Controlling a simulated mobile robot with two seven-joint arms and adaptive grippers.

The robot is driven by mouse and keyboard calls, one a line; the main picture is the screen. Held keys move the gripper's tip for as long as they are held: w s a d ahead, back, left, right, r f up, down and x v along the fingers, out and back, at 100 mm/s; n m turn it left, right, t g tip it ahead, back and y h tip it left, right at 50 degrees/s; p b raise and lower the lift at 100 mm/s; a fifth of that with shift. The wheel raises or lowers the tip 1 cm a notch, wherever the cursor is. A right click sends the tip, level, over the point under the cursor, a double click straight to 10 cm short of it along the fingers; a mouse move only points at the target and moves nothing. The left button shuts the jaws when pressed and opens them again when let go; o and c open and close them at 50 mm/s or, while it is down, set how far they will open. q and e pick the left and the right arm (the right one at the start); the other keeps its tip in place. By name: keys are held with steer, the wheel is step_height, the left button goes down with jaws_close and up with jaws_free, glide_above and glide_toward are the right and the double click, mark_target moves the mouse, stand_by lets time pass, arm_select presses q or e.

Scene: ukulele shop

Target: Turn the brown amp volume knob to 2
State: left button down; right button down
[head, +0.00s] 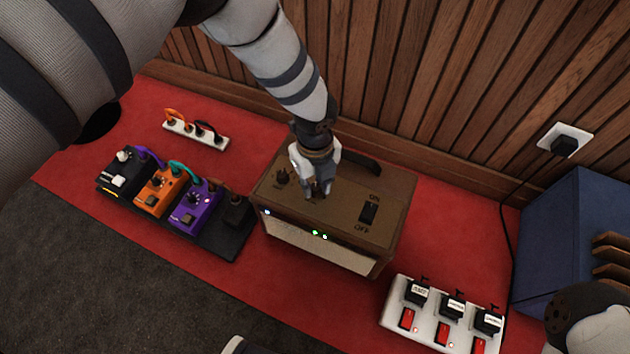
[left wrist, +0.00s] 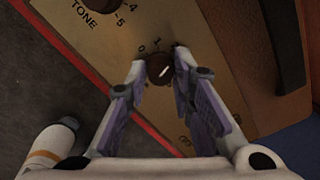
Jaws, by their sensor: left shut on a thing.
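The brown amp (head: 345,228) stands on the red carpet against the wood wall, its control panel facing up. My left gripper (head: 318,190) reaches down onto that panel and hides the volume knob in the head view. In the left wrist view, the dark round knob (left wrist: 159,68) sits between the two fingertips (left wrist: 158,62), which are shut on its sides. The knob bears a short white line slanting to the upper right. The scale marks 0 and 1 show beyond it; other marks are hidden by the fingers.
The tone knob (left wrist: 100,4) is close by on the panel. The amp's on/off switch (head: 369,212) is to the right and its dark handle (head: 358,165) behind.

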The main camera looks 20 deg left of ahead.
mark_target(315, 187)
arm_select(q)
steer(key=c, duration=1.4)
jaws_free()
steer(key=shift+o, duration=0.2)
step_height(315, 187, up, 12)
